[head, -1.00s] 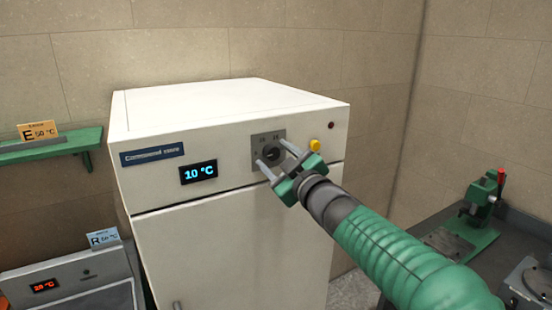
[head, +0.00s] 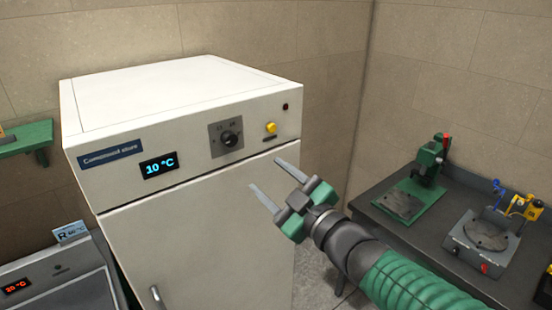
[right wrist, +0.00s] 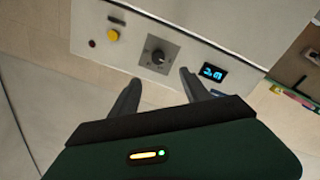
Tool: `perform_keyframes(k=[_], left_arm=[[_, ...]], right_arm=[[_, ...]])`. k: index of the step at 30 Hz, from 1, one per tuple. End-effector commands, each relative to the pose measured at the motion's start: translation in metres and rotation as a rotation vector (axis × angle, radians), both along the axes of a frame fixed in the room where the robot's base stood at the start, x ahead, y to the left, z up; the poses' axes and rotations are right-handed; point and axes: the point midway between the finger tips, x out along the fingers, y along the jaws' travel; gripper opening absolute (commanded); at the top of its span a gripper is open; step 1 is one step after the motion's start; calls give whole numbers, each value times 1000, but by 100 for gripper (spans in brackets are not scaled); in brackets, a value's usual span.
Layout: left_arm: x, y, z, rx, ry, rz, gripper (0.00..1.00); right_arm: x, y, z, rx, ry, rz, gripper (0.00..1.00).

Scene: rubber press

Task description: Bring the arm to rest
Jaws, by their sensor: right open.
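My right gripper (head: 276,181) is open and empty in the head view. It is in front of the white compound store cabinet (head: 190,245), below and to the right of its black knob (head: 229,139), and apart from it. In the right wrist view the two fingers (right wrist: 157,92) are spread, with the knob (right wrist: 157,56) beyond them. The cabinet's display (head: 159,165) reads 10 °C. My left gripper does not show.
A dark bench (head: 385,215) at the right carries a green press (head: 424,175) and a grey fixture (head: 490,243). A grey unit (head: 60,275) with a red display stands at the lower left. A green shelf (head: 28,138) is on the left wall.

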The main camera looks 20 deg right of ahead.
Motion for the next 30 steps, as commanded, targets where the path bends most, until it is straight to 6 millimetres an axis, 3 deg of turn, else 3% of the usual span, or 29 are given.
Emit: perform_keyframes(k=[1,4,20,23,26,30], left_arm=[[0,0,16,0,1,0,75],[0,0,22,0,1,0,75],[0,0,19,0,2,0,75],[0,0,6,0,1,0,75],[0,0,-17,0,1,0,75],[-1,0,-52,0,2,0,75]], right_arm=[[-3,-2,7,2,2,-6,55],[-7,-3,4,1,-2,-8,55],[-8,-5,-3,3,2,-15,55],[-3,-11,-36,27,69,-53,55],[1,-25,-108,80,235,-146,55],[-16,-42,-237,173,559,-305,55]])
